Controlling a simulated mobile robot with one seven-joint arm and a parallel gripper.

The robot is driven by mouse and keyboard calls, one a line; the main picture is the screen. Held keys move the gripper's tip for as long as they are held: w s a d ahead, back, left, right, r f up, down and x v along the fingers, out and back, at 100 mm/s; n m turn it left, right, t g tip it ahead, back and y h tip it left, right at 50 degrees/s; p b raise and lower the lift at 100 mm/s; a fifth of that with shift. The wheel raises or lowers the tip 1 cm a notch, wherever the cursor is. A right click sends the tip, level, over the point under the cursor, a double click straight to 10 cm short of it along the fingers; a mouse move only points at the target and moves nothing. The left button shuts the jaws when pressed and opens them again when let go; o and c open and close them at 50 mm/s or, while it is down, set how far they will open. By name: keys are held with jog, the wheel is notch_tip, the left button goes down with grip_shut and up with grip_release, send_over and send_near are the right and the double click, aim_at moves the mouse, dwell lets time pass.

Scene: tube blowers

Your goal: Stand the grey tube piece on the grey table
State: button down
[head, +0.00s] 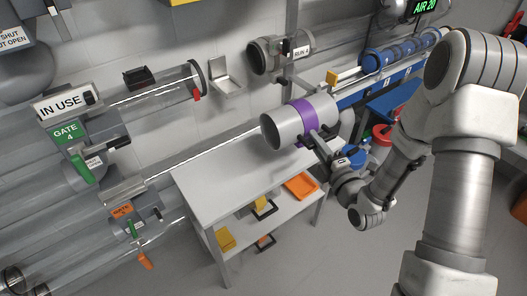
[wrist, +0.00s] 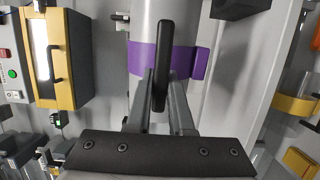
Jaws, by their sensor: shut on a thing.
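The grey tube piece (head: 284,130) is a short wide cylinder with a purple band (head: 305,113). It is tilted, lying nearly sideways in the air, with one open end facing left. My gripper (head: 322,143) is shut on the black handle (wrist: 162,48) at its side. In the wrist view, my two fingers flank this handle, and the purple band (wrist: 205,65) shows behind it. The grey table (head: 222,178) stands below and left of the tube piece. Its visible top is bare. The tube piece covers the top's far right part in the head view.
Yellow items (head: 225,238) sit on a lower shelf. Clear tubes with a gate marked 4 (head: 68,133) are at left.

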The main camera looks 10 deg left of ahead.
jog(key=shift+s+a+f+n+g+y, duration=0.15)
jog(key=shift+s+a+n+g+y, duration=0.1)
jog(key=shift+s+a, duration=0.3)
jog(key=shift+s+a+f+n+g+y, duration=0.15)
jog(key=shift+s+a+n+y, duration=0.1)
jog(key=shift+s+a, duration=0.25)
jog(key=b, duration=0.2)
send_over(265, 181)
notch_tip(265, 181, down, 7)
jog(key=shift+a+f+b, duration=0.1)
jog(key=shift+f+b, duration=0.55)
jog(key=shift+f, duration=1.2)
jog(key=shift+f, duration=0.2)
jog(key=c, duration=0.8)
grip_release()
jog(key=shift+s, duration=0.1)
jog(key=shift+r, duration=0.1)
